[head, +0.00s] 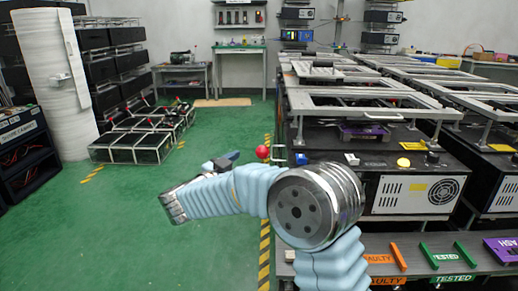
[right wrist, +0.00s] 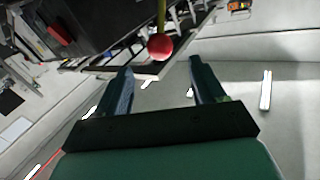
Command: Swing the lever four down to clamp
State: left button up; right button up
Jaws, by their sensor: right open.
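A red ball knob (head: 262,151) shows just above my right forearm in the head view, by the near left corner of the right-hand fixture bench. Which lever it belongs to I cannot tell. In the right wrist view a red ball (right wrist: 160,46) on a thin yellowish stem is ahead of my right gripper (right wrist: 160,75), between the lines of its two fingers and apart from them. The gripper is open and empty. In the head view the right gripper (head: 222,161) is small and partly hidden behind my arm. My left gripper is not in view.
Fixture benches with metal frames (head: 355,98) fill the right side. Several low black boxes (head: 130,147) stand on the left. Green floor (head: 130,240) is free at the left and middle.

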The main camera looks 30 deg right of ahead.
aim_at(266, 150)
jog(key=p+x, duration=0.1)
jog(key=x, duration=1)
jog(key=shift+f, duration=0.1)
jog(key=shift+c, duration=0.4)
jog(key=shift+a, duration=0.1)
grip_shut()
